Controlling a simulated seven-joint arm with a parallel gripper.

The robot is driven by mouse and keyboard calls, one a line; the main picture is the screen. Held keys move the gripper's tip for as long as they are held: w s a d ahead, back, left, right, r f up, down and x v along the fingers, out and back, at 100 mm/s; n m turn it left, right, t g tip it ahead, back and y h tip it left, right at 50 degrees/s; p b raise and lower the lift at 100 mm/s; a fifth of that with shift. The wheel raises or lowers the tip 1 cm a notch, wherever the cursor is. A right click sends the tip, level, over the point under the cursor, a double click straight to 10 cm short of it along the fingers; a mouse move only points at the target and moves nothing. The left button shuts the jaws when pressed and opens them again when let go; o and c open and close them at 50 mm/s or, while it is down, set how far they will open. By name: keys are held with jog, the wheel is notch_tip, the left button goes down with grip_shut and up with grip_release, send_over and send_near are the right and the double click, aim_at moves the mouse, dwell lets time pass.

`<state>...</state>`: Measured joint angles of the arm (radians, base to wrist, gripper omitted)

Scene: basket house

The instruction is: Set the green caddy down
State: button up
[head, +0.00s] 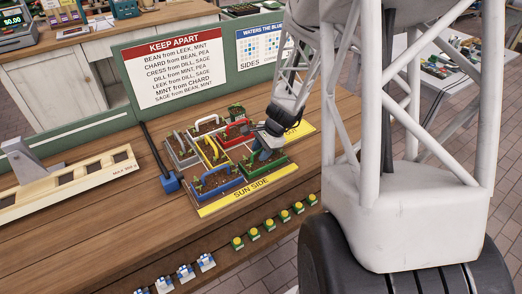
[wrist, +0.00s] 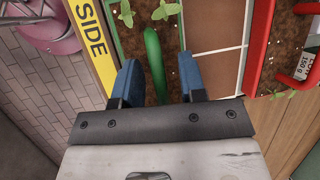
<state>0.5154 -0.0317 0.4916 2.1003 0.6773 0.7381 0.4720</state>
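The green caddy (head: 272,173) holds soil and small seedlings. It sits at the front right of the planting board, against the yellow SUN SIDE strip (head: 250,190). In the head view it appears level and down on the board. My gripper (head: 264,150) is just above it, partly hiding its handle. In the wrist view the green handle (wrist: 152,60) stands between my two blue fingers (wrist: 162,78). The underside of the caddy is hidden.
A blue caddy (head: 222,189) stands left of the green one. A red caddy (head: 239,134) stands behind it and shows in the wrist view (wrist: 258,85). Bare brown board (wrist: 217,70) lies between red and green. A KEEP APART sign (head: 175,72) stands behind.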

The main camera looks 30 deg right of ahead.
jog(key=shift+r, duration=0.1)
jog(key=v, duration=1.2)
jog(key=shift+a+r, duration=0.1)
dwell(0.7)
jog(key=s+a+r+n+h, duration=0.1)
jog(key=s+a+r+n, duration=0.3)
jog(key=s+a, duration=0.3)
jog(key=s+a+r+n+h, duration=0.2)
jog(key=s+a+r+n, duration=0.3)
jog(key=a, duration=0.4)
jog(key=s+a+r+n+h, duration=0.1)
jog(key=s+a+r+n, duration=0.4)
jog(key=s+a+n, duration=0.3)
jog(key=shift+s+a+h, duration=0.4)
jog(key=shift+a, duration=0.25)
